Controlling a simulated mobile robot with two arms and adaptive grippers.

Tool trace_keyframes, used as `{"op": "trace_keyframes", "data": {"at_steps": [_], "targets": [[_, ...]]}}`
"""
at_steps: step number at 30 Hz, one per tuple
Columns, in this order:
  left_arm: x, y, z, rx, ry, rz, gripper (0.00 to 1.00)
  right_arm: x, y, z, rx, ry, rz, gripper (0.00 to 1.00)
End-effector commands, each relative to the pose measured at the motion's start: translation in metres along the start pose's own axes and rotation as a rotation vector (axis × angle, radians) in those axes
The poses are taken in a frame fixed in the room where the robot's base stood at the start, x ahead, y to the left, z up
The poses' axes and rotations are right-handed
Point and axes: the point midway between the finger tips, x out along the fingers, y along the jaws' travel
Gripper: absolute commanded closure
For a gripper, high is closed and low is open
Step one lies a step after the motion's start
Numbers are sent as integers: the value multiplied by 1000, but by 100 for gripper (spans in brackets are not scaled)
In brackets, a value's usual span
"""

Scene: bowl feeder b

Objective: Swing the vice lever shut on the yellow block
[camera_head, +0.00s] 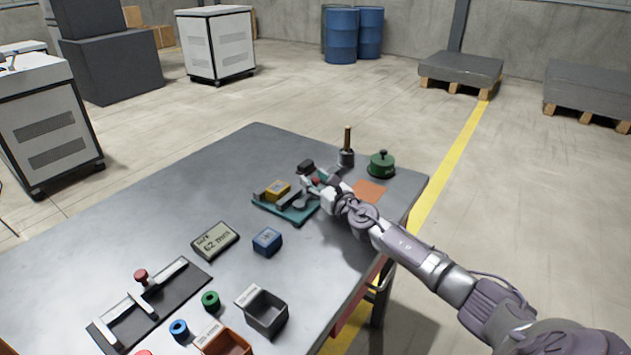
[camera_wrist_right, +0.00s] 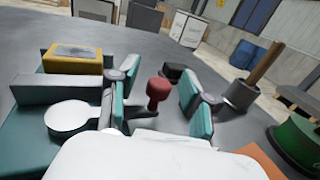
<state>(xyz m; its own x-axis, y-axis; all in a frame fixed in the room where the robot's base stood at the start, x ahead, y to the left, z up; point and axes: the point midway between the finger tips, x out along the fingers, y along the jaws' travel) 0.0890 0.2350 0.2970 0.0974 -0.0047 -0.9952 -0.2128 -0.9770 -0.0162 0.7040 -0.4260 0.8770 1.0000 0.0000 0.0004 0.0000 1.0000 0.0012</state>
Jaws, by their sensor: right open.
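The vice has a teal base (camera_head: 297,214) and stands toward the far right part of the table. The yellow block (camera_head: 278,188) sits in it beside a grey jaw; the block also shows at the upper left of the wrist view (camera_wrist_right: 72,62), with the grey jaw (camera_wrist_right: 55,90) in front. The lever's red knob (camera_wrist_right: 157,92) stands upright in the wrist view. My right gripper (camera_wrist_right: 156,98) is open, its teal-padded fingers on either side of the knob with gaps visible. In the head view, my right gripper (camera_head: 316,179) partly hides the lever. My left gripper is out of view.
A grey holder with a wooden handle (camera_head: 347,150) and a green lidded pot (camera_head: 382,165) stand close behind and right of my gripper. An orange patch (camera_head: 371,189) lies nearby. A blue block (camera_head: 267,242), a display box (camera_head: 214,241) and a grey bin (camera_head: 267,315) are nearer.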

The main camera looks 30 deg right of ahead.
Motion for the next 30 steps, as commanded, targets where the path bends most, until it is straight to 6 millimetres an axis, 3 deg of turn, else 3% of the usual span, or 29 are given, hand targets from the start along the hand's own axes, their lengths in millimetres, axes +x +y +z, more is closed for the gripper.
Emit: {"op": "trace_keyframes", "data": {"at_steps": [7, 15, 16, 23, 30], "targets": [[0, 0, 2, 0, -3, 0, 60, 0, 0, 0, -1, 1, 0, 53], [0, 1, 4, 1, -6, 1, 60, 0, 0, 0, -1, 1, 0, 98], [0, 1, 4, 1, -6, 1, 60, 0, 0, 0, -1, 1, 0, 100], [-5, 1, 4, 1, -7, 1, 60, -1, 0, 1, -1, 2, -12, 100], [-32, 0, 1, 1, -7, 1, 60, -8, -1, 5, 1, 4, -106, 100]]}}
